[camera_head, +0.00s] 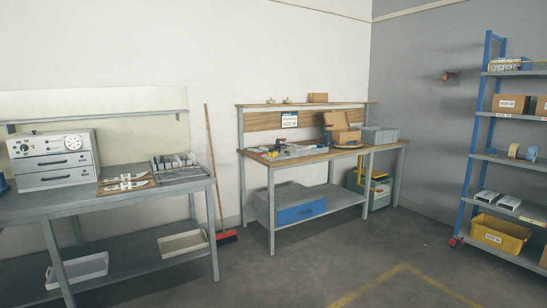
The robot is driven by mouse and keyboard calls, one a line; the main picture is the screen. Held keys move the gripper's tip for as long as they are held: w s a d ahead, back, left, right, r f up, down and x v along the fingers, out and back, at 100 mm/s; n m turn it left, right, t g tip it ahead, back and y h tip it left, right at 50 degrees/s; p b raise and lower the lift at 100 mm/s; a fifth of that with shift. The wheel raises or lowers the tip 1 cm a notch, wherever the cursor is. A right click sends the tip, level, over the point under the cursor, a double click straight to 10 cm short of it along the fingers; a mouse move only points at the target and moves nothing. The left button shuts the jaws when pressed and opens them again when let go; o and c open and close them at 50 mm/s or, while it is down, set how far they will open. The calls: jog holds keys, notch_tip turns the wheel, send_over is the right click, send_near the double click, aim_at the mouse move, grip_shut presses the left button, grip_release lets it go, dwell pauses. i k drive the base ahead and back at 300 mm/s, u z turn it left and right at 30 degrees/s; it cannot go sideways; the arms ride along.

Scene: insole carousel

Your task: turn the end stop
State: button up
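I cannot make out an end stop or an insole carousel in this view. My gripper is not in view. On the left workbench (120,200) stands a grey-white unit (55,170) with a dial, several knobs and two drawers with dark handles. Flat light pieces (124,183) lie on a brown board beside it. A grey tray (180,176) with several upright pale parts sits at the bench's right end. Any end stop among these is too small to tell.
A second workbench (345,155) with cluttered tools, cardboard boxes and a blue drawer (301,213) stands against the back wall. A red broom (226,236) leans between the benches. A blue-framed shelf (480,150) with a yellow bin (500,234) is at right. Floor in front is clear.

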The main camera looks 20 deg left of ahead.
aim_at(272, 153)
jog(key=u, duration=0.6)
jog(key=i, duration=1.65)
jog(key=u, duration=0.9)
jog(key=i, duration=2.4)
jog(key=z, duration=0.4)
jog(key=i, duration=1.6)
jog(key=z, duration=0.45)
